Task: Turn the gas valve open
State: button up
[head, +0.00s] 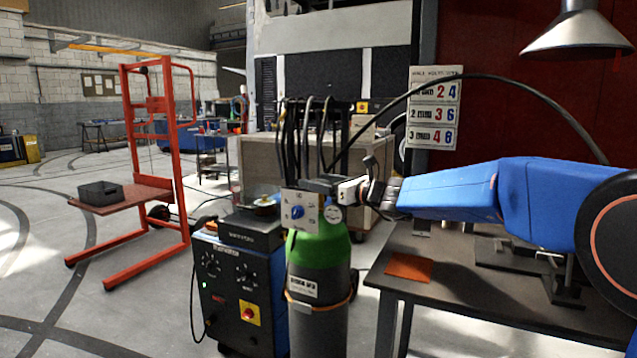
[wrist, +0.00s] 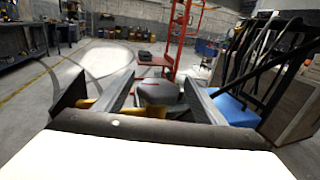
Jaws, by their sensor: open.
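The gas cylinder (head: 318,262) stands upright, with a green shoulder and grey body. At its top, a pale plate with a blue knob (head: 297,212) faces the head camera, beside a small round gauge (head: 332,214). My gripper (head: 318,184) reaches in from the right, just above and behind the plate. In the wrist view my gripper (wrist: 159,82) has its jaws apart. A dark grey rounded piece (wrist: 158,93) shows between them, with brass-yellow parts (wrist: 140,109) below. I cannot tell whether this is the valve, or whether the jaws touch it.
A dark blue welding unit (head: 238,285) stands left of the cylinder. A workbench (head: 450,275) with an orange sheet (head: 409,267) is at right. Black cables (head: 318,125) hang behind my gripper. An orange lift frame (head: 150,150) stands further left, with open floor around it.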

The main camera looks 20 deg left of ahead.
jog(key=shift+a, duration=0.2)
jog(key=c, duration=1.1)
jog(key=shift+o, duration=0.2)
